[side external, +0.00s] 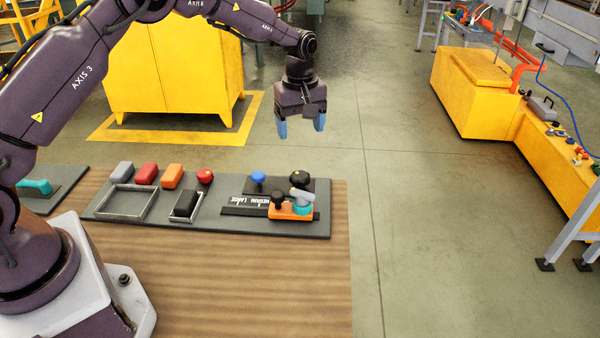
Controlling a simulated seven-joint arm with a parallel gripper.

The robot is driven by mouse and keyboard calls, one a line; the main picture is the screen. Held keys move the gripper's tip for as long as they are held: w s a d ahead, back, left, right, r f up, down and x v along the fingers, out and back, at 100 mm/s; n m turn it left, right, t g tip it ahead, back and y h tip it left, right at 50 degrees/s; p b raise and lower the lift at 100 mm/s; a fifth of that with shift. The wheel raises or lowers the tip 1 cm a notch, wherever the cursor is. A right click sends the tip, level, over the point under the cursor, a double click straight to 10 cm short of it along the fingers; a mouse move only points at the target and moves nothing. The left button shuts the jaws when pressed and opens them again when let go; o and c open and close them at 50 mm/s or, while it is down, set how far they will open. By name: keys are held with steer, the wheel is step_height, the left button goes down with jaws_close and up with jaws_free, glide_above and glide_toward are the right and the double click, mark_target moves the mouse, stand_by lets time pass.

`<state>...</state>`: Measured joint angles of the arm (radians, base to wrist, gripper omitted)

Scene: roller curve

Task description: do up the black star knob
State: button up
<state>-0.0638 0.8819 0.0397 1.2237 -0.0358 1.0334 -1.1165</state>
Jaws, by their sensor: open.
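A black knob (296,178) stands at the back right of the grey board, on a dark plate. A second dark knob (278,196) sits on the orange fixture (291,211) in front of it. At this size I cannot tell which of the two is star-shaped, or how tight either is. My gripper (301,127) has blue fingers that point down and are apart, with nothing between them. It hangs well above the board, over the right end, clear of both knobs.
A blue knob (258,178) stands to the left. Further left are a red knob (205,176), coloured blocks and two trays. The wooden table (220,290) is clear in front.

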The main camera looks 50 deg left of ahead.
mark_target(300, 175)
step_height(300, 175, down, 13)
steer(key=shift+r, duration=0.1)
stand_by(0.4)
steer(key=c, duration=0.9)
